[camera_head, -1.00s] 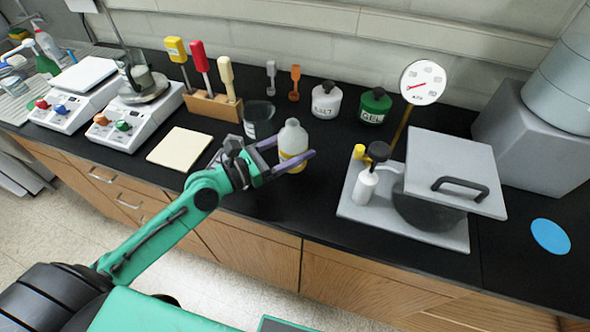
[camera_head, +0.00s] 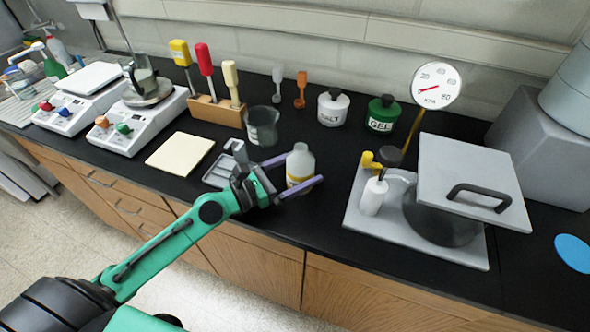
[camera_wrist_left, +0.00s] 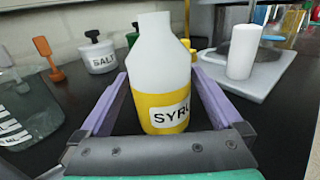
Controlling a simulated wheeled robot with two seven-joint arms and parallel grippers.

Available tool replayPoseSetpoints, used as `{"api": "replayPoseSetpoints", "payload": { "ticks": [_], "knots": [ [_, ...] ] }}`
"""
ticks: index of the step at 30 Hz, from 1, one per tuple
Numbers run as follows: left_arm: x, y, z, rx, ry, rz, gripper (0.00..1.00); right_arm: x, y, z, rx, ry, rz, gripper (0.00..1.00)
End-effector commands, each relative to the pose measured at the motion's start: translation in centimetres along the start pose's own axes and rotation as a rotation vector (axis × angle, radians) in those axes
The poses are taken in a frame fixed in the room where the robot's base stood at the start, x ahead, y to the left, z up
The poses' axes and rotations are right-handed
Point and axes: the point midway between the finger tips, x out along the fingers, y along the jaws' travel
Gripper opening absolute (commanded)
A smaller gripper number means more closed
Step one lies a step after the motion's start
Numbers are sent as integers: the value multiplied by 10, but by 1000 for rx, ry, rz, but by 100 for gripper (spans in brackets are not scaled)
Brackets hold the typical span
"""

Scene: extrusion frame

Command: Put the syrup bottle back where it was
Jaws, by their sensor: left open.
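The syrup bottle (camera_head: 300,165) stands upright on the black bench top. It is white with a yellow band, and its label partly shows in the left wrist view (camera_wrist_left: 160,75). My left gripper (camera_head: 291,173) is open, with its two purple fingers on either side of the bottle. In the left wrist view dark gaps show between the bottle and both fingers (camera_wrist_left: 155,110). My right gripper is not in view.
A glass beaker (camera_head: 262,127) and a grey tray (camera_head: 220,172) stand left of the bottle. Salt (camera_head: 332,108) and gel (camera_head: 381,114) jars stand behind. The bench's front edge is close.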

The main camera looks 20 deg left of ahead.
Motion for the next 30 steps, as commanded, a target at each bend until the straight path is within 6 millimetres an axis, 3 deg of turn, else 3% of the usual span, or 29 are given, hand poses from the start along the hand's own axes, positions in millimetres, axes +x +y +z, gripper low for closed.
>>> {"api": "replayPoseSetpoints", "payload": {
  "ticks": [5, 16, 24, 30],
  "knots": [
    [-12, 1, -3, -2, 1, 3, 100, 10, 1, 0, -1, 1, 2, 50],
    [-64, 0, -4, -2, 1, 2, 100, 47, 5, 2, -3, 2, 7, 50],
    [-114, 1, 4, -4, 0, 4, 100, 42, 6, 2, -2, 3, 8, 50],
    [-121, 0, 3, 0, -1, -1, 100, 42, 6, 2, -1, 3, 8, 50]
  ]
}}
